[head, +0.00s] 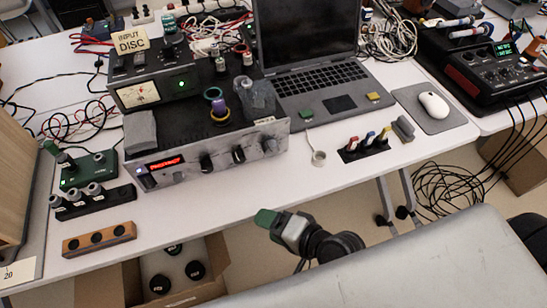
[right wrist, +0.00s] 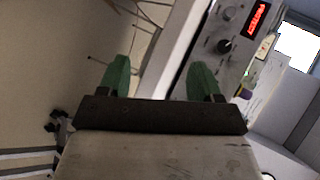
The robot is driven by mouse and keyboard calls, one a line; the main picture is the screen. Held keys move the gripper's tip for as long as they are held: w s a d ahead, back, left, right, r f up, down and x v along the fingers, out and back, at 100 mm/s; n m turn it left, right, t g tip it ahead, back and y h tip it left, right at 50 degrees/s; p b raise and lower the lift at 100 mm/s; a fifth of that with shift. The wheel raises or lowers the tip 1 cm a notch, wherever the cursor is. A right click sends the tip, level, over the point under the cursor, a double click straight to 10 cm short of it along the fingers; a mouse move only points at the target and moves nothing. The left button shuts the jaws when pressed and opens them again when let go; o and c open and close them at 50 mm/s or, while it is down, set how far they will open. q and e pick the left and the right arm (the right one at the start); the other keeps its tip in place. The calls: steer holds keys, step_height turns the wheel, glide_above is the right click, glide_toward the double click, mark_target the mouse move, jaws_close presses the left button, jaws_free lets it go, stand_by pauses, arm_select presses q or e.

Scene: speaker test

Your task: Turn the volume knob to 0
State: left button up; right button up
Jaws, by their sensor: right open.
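The amplifier (head: 187,172) is a silver-fronted box on the white table with a red lit display (head: 166,162) reading PROTECT. Its front has two dark knobs, one left (head: 207,162) and one right (head: 238,155), and a larger silver knob (head: 270,145) near the right end. Labels are too small to read, so I cannot tell the volume setting. My right gripper (head: 266,218), with green fingertips, is off the table's front edge, apart from the amplifier. In the right wrist view it is open and empty (right wrist: 160,78), with a dark knob (right wrist: 224,46) beyond the right finger. My left gripper is not in view.
A laptop (head: 322,77) stands behind right, with a tape roll (head: 318,158) and a dark holder (head: 364,150) in front. A wooden block with holes (head: 99,239) lies at the front left. An open cardboard box (head: 213,267) is below the table edge.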

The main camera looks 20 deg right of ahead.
step_height(320, 180, up, 5)
steer(key=w+m+t, duration=0.2)
steer(key=m+t, duration=0.3)
steer(key=m, duration=0.6)
steer(key=m+t+h, duration=0.3)
steer(key=m+h, duration=0.5)
steer(key=m, duration=0.9)
glide_toward(272, 152)
steer(key=w+p, duration=0.3)
steer(key=w, duration=0.4)
steer(key=shift+w+f, duration=0.1)
steer(key=shift+w, duration=0.3)
steer(key=shift+w+f, duration=0.1)
steer(key=shift+w, duration=0.65)
steer(key=shift+c, duration=0.3)
steer(key=c, duration=0.9)
